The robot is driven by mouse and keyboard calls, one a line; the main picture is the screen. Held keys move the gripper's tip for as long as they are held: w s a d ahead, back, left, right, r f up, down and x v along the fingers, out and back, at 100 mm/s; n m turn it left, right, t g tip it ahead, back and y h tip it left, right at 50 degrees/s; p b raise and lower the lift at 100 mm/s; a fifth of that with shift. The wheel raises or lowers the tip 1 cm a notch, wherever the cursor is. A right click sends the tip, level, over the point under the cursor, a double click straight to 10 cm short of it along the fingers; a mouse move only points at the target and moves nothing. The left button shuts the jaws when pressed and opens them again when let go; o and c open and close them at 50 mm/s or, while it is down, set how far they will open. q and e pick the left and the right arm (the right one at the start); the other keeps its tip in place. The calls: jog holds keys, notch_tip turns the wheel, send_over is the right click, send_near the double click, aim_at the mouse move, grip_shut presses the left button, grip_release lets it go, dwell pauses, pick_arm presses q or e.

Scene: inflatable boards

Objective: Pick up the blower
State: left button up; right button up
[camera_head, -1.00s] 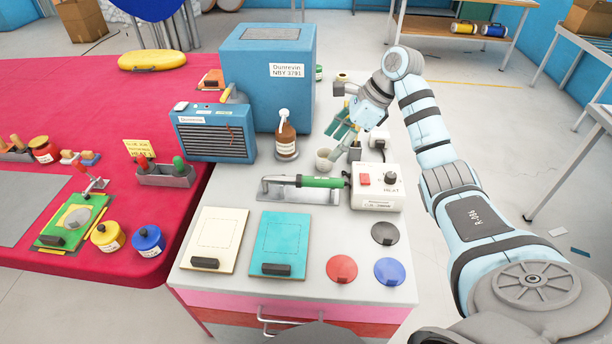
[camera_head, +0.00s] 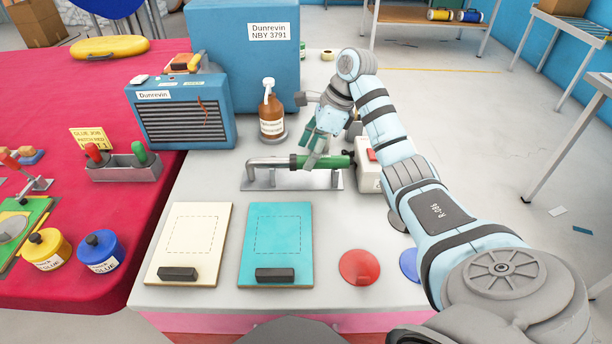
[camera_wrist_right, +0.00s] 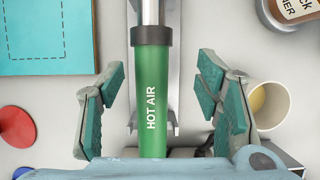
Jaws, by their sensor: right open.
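The blower is a hot-air tool with a green handle (camera_head: 325,161) and a metal nozzle (camera_head: 268,163). It lies on a flat metal rest (camera_head: 291,182) on the light worktop. The right wrist view shows its handle, marked HOT AIR (camera_wrist_right: 151,105), between the two green-padded fingers of my right gripper (camera_wrist_right: 158,103). The fingers are open, with a gap on each side of the handle. In the head view my right gripper (camera_head: 316,147) hangs just over the handle and hides part of it. My left gripper is not in view.
A white heat box (camera_head: 368,178) stands at the handle's right end, partly behind my arm. A brown bottle (camera_head: 271,115) and a cup (camera_wrist_right: 267,101) are close by. A cream board (camera_head: 190,235), a teal board (camera_head: 276,230) and a red disc (camera_head: 359,267) lie in front.

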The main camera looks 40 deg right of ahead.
aim_at(301, 167)
jog(key=x, duration=0.5)
jog(key=shift+s+a+f+b, duration=0.1)
jog(key=shift+s+a+b, duration=0.1)
jog(key=shift+a+b, duration=0.15)
jog(key=c, duration=1.3)
